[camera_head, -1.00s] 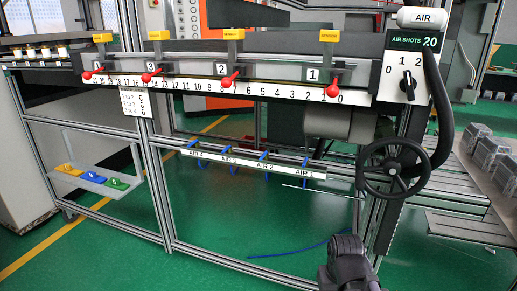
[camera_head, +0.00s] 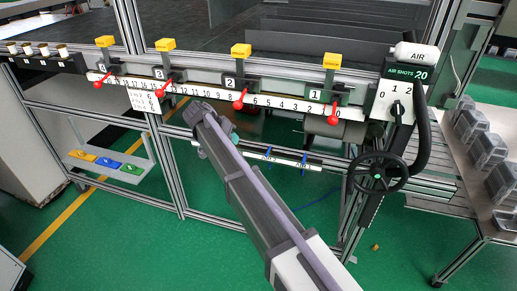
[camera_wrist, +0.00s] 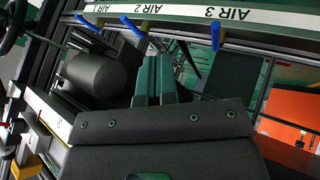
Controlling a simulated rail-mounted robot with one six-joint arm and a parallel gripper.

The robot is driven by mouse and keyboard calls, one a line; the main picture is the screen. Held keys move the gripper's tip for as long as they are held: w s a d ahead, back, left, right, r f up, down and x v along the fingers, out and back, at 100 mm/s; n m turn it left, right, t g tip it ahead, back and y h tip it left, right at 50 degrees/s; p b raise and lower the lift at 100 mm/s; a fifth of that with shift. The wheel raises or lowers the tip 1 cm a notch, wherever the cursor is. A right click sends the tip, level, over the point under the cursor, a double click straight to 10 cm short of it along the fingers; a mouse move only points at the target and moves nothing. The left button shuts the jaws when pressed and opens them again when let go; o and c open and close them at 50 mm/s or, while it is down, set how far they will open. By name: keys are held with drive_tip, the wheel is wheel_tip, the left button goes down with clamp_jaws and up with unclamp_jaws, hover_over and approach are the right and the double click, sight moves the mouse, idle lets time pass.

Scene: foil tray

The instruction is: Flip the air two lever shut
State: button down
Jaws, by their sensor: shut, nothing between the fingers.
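The air two lever is a blue handle (camera_wrist: 133,27) by the AIR 2 label on the white strip (camera_wrist: 170,10) in the wrist view. It slants across the picture, much like the blue AIR 1 lever (camera_wrist: 88,22) on its left. The blue AIR 3 lever (camera_wrist: 215,36) stands upright in the picture, on the right. My gripper (camera_wrist: 157,60) is shut and empty, its dark green fingers side by side below the AIR 2 lever in the picture. Contact with a lever is not clear. In the head view, my arm covers part of the labelled strip and its levers.
A frame post and a dark cylinder (camera_wrist: 95,78) lie left of my fingers in the wrist view. In the head view, red-handled stops (camera_head: 239,98) line the numbered rail above, and a black handwheel (camera_head: 378,172) is at the right.

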sight(268, 152)
drive_tip(key=shift+w+f, duration=0.1)
drive_tip(key=shift+f, duration=0.05)
drive_tip(key=b+x, duration=0.8)
drive_tip(key=x, duration=0.2)
drive_tip(key=shift+f, duration=0.35)
drive_tip(key=d, duration=0.1)
drive_tip(key=d+r, duration=0.1)
drive_tip(key=s+d+p, duration=0.1)
drive_tip(key=shift+d+r, duration=0.3)
drive_tip(key=shift+d, duration=0.1)
drive_tip(key=shift+s+d, duration=0.1)
drive_tip(key=shift+d, duration=0.1)
